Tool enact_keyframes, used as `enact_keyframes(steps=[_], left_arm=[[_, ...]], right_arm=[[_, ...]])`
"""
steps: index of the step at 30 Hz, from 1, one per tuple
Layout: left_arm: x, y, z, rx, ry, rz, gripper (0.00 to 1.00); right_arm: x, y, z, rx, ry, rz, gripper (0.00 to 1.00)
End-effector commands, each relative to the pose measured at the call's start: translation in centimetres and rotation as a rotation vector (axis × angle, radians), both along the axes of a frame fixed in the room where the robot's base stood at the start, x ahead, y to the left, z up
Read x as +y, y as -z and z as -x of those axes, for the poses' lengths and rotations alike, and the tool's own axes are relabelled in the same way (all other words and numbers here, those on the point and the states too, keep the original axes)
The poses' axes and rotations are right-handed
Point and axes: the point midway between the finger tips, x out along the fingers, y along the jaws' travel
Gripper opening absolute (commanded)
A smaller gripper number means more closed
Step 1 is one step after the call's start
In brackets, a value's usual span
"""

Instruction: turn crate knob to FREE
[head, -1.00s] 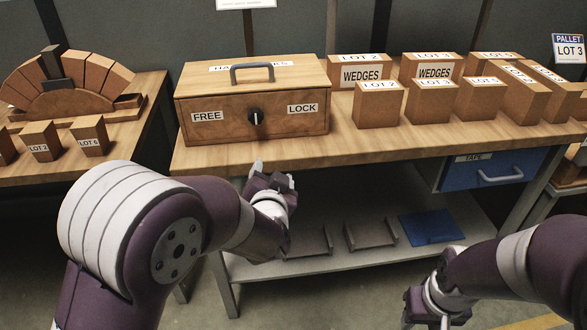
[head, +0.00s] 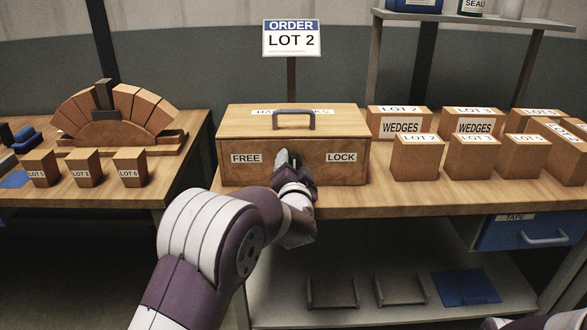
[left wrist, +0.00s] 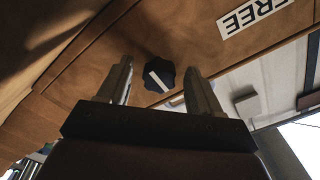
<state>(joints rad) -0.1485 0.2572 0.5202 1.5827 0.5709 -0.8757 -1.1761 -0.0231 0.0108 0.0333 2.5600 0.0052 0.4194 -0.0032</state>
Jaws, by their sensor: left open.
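The wooden crate (head: 230,175) stands on the bench, with a FREE label (head: 246,158) at the left of its front and a LOCK label (head: 341,157) at the right. My left gripper (head: 290,158) is in front of the crate between the labels and hides the knob in the head view. In the left wrist view the dark knob (left wrist: 159,74) with a white pointer line shows between the open fingers of my left gripper (left wrist: 158,68), apparently not gripped. The FREE label (left wrist: 252,15) shows upside down there. The pointer lies slantwise between the labels.
Wedge boxes (head: 401,130) stand right of the crate. A left table (head: 180,170) holds a wooden arch (head: 110,112) and small lot blocks (head: 84,168). An order sign (head: 291,40) reads LOT 2. A lower shelf (head: 420,310) is under the bench.

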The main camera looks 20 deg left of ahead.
Motion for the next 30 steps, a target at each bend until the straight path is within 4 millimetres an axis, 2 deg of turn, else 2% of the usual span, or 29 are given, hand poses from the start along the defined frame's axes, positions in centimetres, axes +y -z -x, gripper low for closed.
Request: enact_keyframes(steps=[5, 10, 11, 22, 30], left_arm=[[-0.01, -0.01, 0.01, 0.0, 0.0, 0.0, 0.64], [-0.02, 0.01, 0.03, 0.001, 0.001, 0.0, 0.12], [-0.02, 0.01, 0.03, 0.001, 0.001, 0.0, 0.08], [-0.05, 0.11, 0.04, -0.014, 0.0, 0.053, 0.09], [-0.09, 0.23, 0.03, -0.067, -0.001, 0.236, 0.09]], right_arm=[[0.0, -0.01, 0.0, 0.0, 0.0, 0.0, 0.43], [0.0, -0.01, 0.0, 0.0, 0.0, 0.0, 0.43], [0.0, -0.01, 0.0, 0.0, 0.0, 0.0, 0.43], [0.0, 0.23, 0.0, 0.0, 0.0, 0.0, 0.43], [0.0, 0.94, 0.0, 0.0, 0.0, 0.0, 0.43]])
